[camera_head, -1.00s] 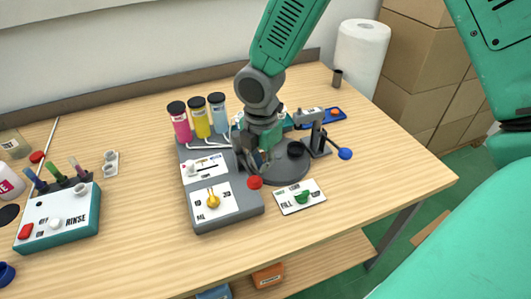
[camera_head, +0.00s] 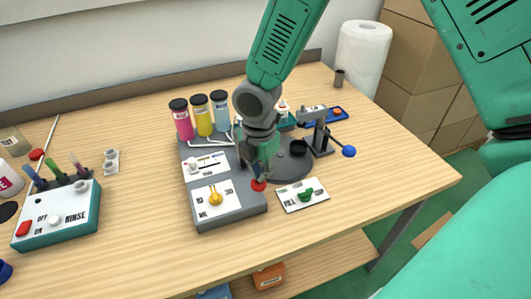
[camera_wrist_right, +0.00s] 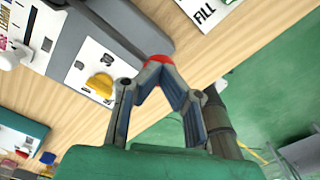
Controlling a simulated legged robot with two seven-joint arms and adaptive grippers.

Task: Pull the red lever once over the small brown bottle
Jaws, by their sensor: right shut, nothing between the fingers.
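The red lever shows as a round red knob (camera_head: 258,185) at the right edge of the grey dispenser (camera_head: 232,215). My right gripper (camera_head: 259,175) is shut and empty, with its fingertips right at the knob. In the right wrist view the red knob (camera_wrist_right: 159,58) shows just beyond the closed fingertips (camera_wrist_right: 157,65); I cannot tell whether they touch. The lever's shaft is hidden. I cannot make out the small brown bottle for sure; my right gripper and wrist cover part of the area behind the knob. My left gripper is not in view.
Pink, yellow and blue bottles (camera_head: 202,118) stand behind the dispenser. A dark round plate (camera_head: 290,170) holds a black cylinder (camera_head: 298,147). A FILL card (camera_head: 302,195) and a press with a blue-knobbed handle (camera_head: 348,151) are at right. The RINSE box (camera_head: 58,240) is at left.

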